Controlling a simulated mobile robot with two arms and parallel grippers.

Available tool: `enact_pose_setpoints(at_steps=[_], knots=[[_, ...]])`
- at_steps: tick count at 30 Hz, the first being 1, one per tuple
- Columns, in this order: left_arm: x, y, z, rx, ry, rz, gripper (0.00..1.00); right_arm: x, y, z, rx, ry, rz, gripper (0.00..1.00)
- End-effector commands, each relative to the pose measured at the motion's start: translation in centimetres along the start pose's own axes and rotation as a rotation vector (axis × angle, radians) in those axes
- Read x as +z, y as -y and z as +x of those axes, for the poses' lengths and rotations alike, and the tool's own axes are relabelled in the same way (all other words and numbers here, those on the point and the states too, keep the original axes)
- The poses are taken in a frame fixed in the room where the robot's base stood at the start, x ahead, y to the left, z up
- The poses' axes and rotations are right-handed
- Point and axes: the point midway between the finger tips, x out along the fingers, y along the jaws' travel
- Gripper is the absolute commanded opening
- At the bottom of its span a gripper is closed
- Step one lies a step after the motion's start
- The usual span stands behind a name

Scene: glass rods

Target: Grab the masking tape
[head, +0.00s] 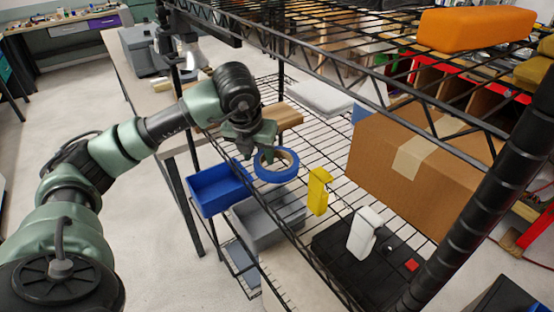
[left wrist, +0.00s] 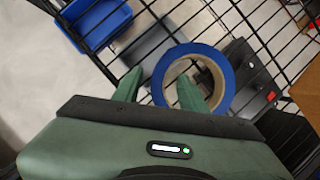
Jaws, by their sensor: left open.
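The masking tape is a blue roll (head: 276,177) with a tan core, lying on the wire shelf (head: 335,192) in the head view. It also shows in the left wrist view (left wrist: 226,78), right of centre. My left gripper (head: 257,152) is open at the roll's near left side, with its green fingers pointing down. In the left wrist view, the left finger of this gripper (left wrist: 157,82) is outside the ring. The right finger overlaps the ring's left wall and hole. I cannot tell whether it touches the tape. My right gripper is not in view.
A yellow object (head: 318,191), a white object (head: 363,232) and a cardboard box (head: 410,165) stand right of the tape. A brown block (head: 285,118) lies behind it. An upper wire shelf (head: 330,45) hangs overhead. Blue (head: 218,190) and grey (head: 270,228) bins are at the lower left.

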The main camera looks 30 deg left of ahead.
Motion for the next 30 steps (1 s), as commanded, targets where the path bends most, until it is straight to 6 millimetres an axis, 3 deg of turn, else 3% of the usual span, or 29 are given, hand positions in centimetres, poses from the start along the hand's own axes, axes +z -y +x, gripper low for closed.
enact_pose_setpoints(at_steps=[6, 11, 23, 30], knots=[[0.0, 0.0, 0.1, -0.001, 0.001, 0.0, 0.42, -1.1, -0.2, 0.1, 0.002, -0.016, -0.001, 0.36], [0.0, 0.0, 0.1, -0.001, 0.001, 0.0, 0.0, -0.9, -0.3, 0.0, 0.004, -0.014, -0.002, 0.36], [0.1, 0.0, -0.1, -0.001, 0.002, -0.001, 0.0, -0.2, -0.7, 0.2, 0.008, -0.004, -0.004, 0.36], [0.9, 0.1, -1.9, -0.004, 0.006, -0.002, 0.0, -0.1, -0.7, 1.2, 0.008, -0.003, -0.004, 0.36]])
